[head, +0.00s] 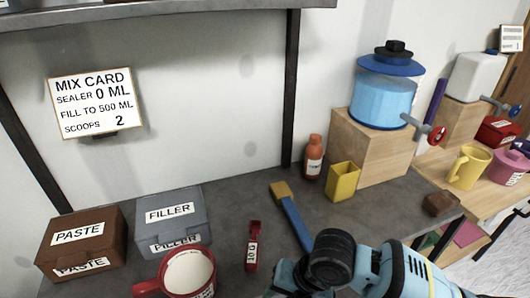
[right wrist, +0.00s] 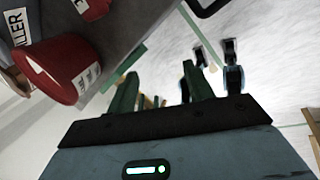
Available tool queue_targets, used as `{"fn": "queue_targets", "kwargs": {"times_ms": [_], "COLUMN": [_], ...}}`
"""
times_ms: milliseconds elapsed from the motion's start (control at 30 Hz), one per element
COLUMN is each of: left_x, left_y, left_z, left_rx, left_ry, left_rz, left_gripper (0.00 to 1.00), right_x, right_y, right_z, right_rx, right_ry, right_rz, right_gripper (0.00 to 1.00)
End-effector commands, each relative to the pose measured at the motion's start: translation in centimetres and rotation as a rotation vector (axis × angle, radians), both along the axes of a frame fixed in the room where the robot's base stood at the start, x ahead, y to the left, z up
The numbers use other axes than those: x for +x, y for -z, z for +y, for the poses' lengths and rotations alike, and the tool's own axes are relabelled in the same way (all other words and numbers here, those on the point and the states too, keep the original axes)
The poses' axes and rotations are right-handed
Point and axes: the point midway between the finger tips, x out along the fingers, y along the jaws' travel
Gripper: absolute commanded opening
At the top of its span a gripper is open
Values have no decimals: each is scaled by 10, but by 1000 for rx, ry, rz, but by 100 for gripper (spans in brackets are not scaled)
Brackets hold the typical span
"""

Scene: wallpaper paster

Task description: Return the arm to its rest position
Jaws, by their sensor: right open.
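My right arm (head: 375,268) comes into the head view at the bottom right, with blue and black links over the front of the grey worktop (head: 375,200). Its gripper is not visible there. In the right wrist view my right gripper (right wrist: 160,88) has its two dark green fingers apart, with nothing between them. The red mug (head: 182,272) stands at the front left of the worktop, and it also shows at the upper left of the right wrist view (right wrist: 52,75), apart from the fingers. My left gripper does not show.
A brown PASTE box (head: 80,238) and grey FILLER box (head: 170,215) stand at left. A small red scoop (head: 253,245) and blue-handled brush (head: 293,218) lie mid-worktop. A yellow cup (head: 342,182), orange bottle (head: 313,160) and blue water dispenser (head: 385,95) stand at the back.

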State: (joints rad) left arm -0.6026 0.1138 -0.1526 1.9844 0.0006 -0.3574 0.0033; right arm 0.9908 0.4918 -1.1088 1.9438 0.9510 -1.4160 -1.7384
Motion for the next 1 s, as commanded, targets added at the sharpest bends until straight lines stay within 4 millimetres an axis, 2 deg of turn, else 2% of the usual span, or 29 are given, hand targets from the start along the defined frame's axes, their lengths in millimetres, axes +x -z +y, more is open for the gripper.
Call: {"fn": "queue_targets", "kwargs": {"times_ms": [100, 200, 333, 467, 567, 767, 867, 1000], "left_x": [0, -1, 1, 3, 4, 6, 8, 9], "left_y": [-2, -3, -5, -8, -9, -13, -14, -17], "left_z": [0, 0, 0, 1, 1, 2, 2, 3], "left_rx": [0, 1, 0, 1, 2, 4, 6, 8], "left_ry": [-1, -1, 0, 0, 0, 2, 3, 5], "left_rz": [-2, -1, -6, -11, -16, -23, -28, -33], "left_gripper": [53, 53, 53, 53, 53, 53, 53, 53], "right_x": [-10, -15, -19, -24, -31, -54, -73, -110], "right_y": [13, 21, 33, 48, 62, 95, 114, 139], "right_z": [23, 35, 41, 37, 26, -12, -38, -80], "right_rx": [146, 264, 405, 533, 619, 767, 828, 902], "right_ry": [210, 405, 664, 928, 1133, 1540, 1737, 1999], "right_rz": [63, 122, 208, 298, 366, 477, 516, 541], "right_gripper": [52, 52, 52, 52, 52, 52, 52, 52]}}
